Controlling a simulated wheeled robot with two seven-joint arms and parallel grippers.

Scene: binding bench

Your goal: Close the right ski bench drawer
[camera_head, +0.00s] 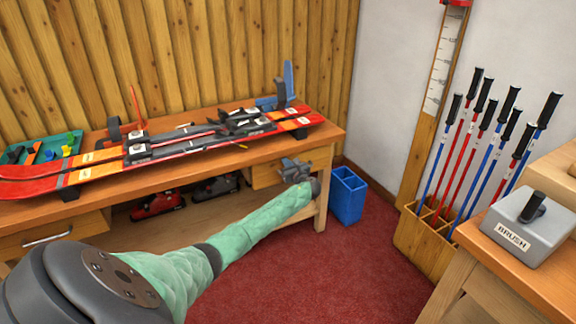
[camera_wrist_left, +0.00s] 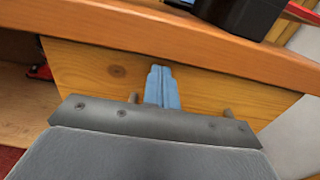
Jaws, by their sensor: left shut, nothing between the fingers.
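The right ski bench drawer (camera_head: 264,176) is a pale wooden front under the right end of the bench top. Its knotty front also shows in the left wrist view (camera_wrist_left: 92,68), just below the top's edge. I cannot tell whether it sits fully flush. My left gripper (camera_head: 296,170) is at the drawer front, its blue-grey fingers (camera_wrist_left: 160,84) shut together and empty, pointing at the wood. Two short posts show on either side of the fingers; the drawer's handle is otherwise hidden. I cannot tell whether the fingertips touch the front. My right gripper is out of view.
Red and orange skis (camera_head: 190,145) lie on the bench top (camera_head: 335,131). A left drawer (camera_head: 50,235) has a metal handle. A blue bin (camera_head: 347,196) stands right of the bench, near my gripper. A pole rack (camera_head: 425,243) is farther right. Red carpet (camera_head: 350,270) is clear in front.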

